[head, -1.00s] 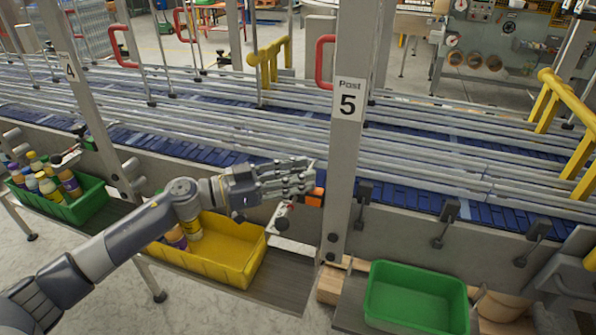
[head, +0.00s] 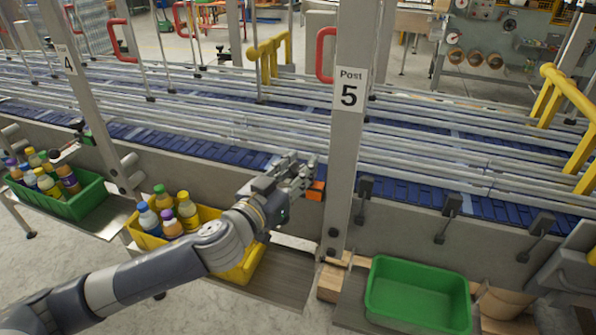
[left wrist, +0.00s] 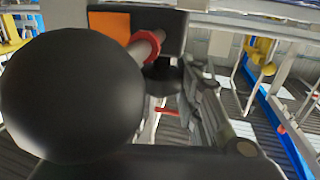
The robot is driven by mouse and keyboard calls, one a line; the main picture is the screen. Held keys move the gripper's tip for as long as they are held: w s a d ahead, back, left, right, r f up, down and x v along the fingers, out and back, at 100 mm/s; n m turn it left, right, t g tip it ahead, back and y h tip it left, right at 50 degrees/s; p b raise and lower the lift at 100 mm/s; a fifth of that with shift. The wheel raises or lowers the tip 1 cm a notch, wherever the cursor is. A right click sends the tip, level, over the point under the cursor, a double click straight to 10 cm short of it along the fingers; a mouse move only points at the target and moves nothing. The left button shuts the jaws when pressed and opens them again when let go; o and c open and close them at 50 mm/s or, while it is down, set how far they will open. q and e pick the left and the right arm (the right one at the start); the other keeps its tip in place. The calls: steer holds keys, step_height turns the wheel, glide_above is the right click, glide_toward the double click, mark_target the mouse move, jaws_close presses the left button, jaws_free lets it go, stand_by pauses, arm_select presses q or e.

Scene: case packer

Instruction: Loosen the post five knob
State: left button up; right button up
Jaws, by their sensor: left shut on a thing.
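Post five (head: 347,150) stands upright with its "Post 5" label, and a small orange block (head: 316,191) sits at its left side. My left gripper (head: 296,175) is at this block's left and hides the knob in the head view. In the left wrist view, a large black round knob (left wrist: 70,95) fills the left side. Behind it are a rod with a red ring (left wrist: 145,47) and the orange block (left wrist: 109,26). A grey gripper finger (left wrist: 208,105) shows right of the knob. The gripper is shut on the knob, though the contact is partly hidden. My right gripper is not in view.
A yellow bin (head: 243,268) with bottles lies under my left forearm. A green bin with bottles (head: 88,196) is at left, an empty green bin (head: 417,297) at right. The blue conveyor (head: 420,190) and its rails run behind. Post four (head: 85,100) is at left.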

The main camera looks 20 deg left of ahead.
arm_select(q)
steer(key=n+y+b, duration=0.1)
steer(key=n+y, duration=0.1)
steer(key=y, duration=0.2)
steer(key=shift+d+n+t, duration=0.1)
steer(key=shift+n+t, duration=0.2)
steer(key=shift+r+n+y+b, duration=0.15)
steer(key=shift+n+y+b, duration=0.55)
steer(key=shift+y, duration=0.5)
steer(key=shift+r+n+y, duration=0.15)
steer(key=shift+n+y, duration=0.25)
steer(key=shift+y, duration=0.1)
steer(key=o, duration=1.1)
steer(key=shift+f, duration=0.2)
